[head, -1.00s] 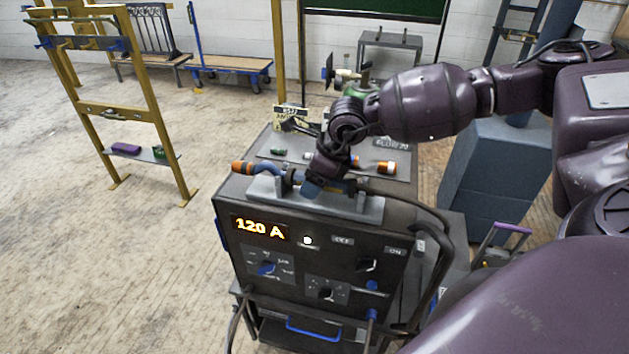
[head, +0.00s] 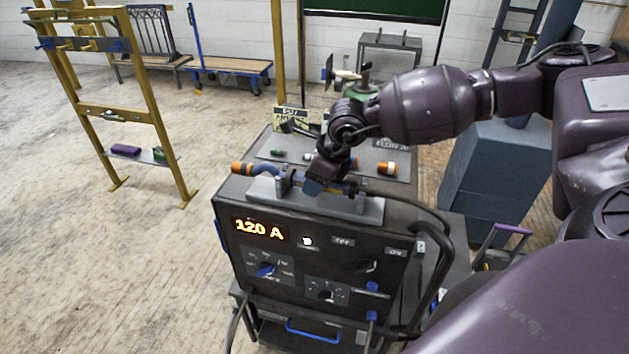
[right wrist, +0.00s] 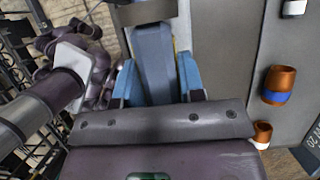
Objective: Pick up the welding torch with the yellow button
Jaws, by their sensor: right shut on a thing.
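The welding torch (head: 267,170) lies along a grey cradle (head: 369,211) on top of the welding machine, with an orange nozzle at its left end and a blue neck. My right gripper (head: 314,188) is down over the torch's handle, to the right of the cradle's left bracket. In the right wrist view, my right gripper's blue fingers (right wrist: 157,88) are closed on both sides of the grey-blue handle (right wrist: 153,52). A thin yellow strip shows beside the handle there; I cannot tell whether it is the button. The torch still rests at the cradle. My left gripper is out of view.
The welding machine (head: 228,258) shows "120 A" and has knobs on its front. Behind the cradle, a grey tray (head: 403,165) holds orange and green parts. A black cable (head: 437,225) loops down the right side. A yellow frame (head: 155,92) stands at left; floor there is clear.

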